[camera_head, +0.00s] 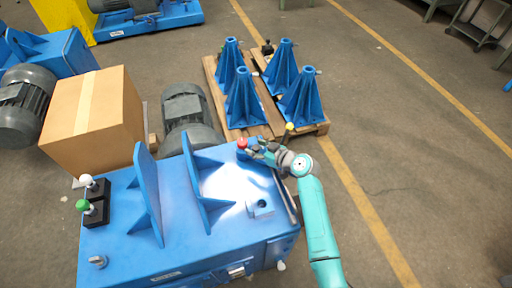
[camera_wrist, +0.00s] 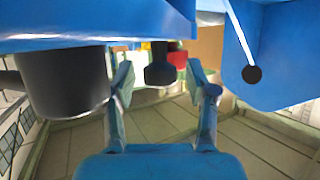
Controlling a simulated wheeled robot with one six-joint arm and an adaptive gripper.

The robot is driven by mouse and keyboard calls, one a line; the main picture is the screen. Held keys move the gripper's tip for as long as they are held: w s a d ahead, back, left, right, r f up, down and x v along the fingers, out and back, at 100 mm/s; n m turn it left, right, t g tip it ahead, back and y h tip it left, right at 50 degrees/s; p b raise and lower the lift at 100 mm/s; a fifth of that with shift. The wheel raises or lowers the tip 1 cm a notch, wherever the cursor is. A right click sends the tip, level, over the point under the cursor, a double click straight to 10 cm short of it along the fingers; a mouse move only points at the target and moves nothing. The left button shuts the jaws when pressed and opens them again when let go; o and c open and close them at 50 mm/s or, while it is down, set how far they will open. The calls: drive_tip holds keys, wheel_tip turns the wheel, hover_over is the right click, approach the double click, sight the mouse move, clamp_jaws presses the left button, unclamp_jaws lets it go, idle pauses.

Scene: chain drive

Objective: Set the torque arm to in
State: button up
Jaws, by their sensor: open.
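The blue machine (camera_head: 150,262) fills the lower left of the head view. I cannot tell for sure which part is the torque arm. A red knob (camera_head: 242,143) stands at its back right edge, and a yellow-tipped lever (camera_head: 289,127) shows just right of it. My gripper (camera_head: 254,149) is close beside the red knob. In the wrist view my gripper (camera_wrist: 164,88) is open, with a dark rounded part (camera_wrist: 160,72) between or just beyond its fingers. The red knob (camera_wrist: 178,59) shows behind that part. Whether the fingers touch anything is not clear.
A white knob (camera_head: 86,180) and a green knob (camera_head: 82,205) stand on black blocks at the machine's left. Two upright blue plates (camera_head: 148,195) rise from its top. Blue stands (camera_head: 243,104) sit on a pallet behind. A black ball on a rod (camera_wrist: 252,74) hangs right of my fingers.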

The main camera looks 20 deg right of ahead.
drive_tip(key=shift+w+a+f, duration=0.1)
drive_tip(key=shift+w+a, duration=0.05)
drive_tip(key=shift+w, duration=0.1)
clamp_jaws()
drive_tip(key=shift+s+a+f+m+t+h, duration=0.1)
drive_tip(key=shift+s+a+m+t+h, duration=0.15)
drive_tip(key=shift+m+h, duration=0.25)
drive_tip(key=shift+s+a+m+t+h, duration=0.15)
drive_tip(key=shift+a+m+h, duration=0.1)
drive_tip(key=shift+m+h, duration=0.25)
drive_tip(key=shift+s+a+m+t+h, duration=0.2)
drive_tip(key=shift+a+m+h, duration=0.15)
drive_tip(key=shift+m+h, duration=0.5)
drive_tip(key=shift+s+a+m+t+h, duration=0.2)
drive_tip(key=shift+a+m+h, duration=0.15)
drive_tip(key=shift+m+h, duration=0.5)
drive_tip(key=shift+h, duration=0.3)
unclamp_jaws()
